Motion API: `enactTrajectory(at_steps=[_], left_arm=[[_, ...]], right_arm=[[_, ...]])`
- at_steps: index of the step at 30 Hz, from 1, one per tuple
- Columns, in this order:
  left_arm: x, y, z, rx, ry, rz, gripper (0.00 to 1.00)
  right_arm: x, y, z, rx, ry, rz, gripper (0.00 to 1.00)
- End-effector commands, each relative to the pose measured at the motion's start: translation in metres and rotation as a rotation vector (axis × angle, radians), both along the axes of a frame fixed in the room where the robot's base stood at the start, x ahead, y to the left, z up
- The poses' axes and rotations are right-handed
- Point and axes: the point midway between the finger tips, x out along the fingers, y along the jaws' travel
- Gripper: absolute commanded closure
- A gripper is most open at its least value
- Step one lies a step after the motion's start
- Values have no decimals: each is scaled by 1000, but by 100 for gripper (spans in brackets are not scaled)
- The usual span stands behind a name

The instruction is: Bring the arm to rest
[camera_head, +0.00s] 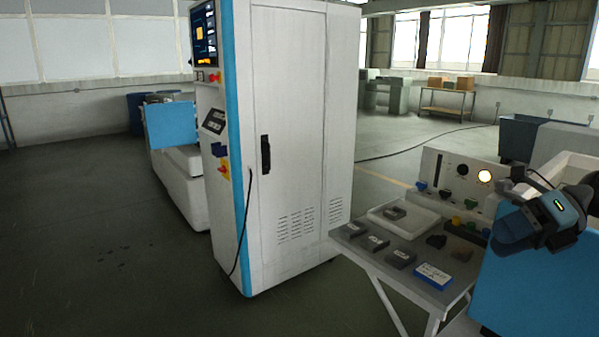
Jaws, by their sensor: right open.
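My right arm comes in at the right edge, with dark and blue links and a small lit green-yellow strip. My right gripper (524,183) is beside a control panel with a round lit lamp, above the right end of a small table. It is open, and I see nothing held in it. Its fingers are small and dark here and partly merge with the arm. My left arm and left gripper are not in view.
The grey table (432,297) bears several dark blocks, a white tray (383,222) and a blue-white box (433,277). The control panel (432,164) stands behind. A tall white cabinet (300,130) fills the middle. Open floor lies at left.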

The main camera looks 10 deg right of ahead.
Motion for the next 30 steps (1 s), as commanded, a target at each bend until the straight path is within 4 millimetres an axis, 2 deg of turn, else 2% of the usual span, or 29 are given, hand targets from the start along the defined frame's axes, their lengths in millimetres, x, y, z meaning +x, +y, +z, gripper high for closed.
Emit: enactTrajectory(at_steps=[1,5,9,13,17,20,24,27,30], left_arm=[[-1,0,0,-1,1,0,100],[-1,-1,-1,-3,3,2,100],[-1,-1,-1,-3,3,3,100],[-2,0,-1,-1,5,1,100],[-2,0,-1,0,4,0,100],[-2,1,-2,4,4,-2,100],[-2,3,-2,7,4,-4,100],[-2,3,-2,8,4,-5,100],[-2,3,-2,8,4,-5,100]], right_arm=[[2,-3,-20,110,30,-71,30],[8,-9,-69,367,115,-272,30],[9,-13,-126,622,235,-503,30],[2,-10,-185,839,374,-723,30],[-12,1,-247,1030,540,-945,30],[-28,19,-296,1161,689,-1115,30],[-58,58,-358,1313,925,-1343,30],[-79,91,-392,1385,1088,-1481,30],[-98,122,-416,1432,1233,-1584,30]])
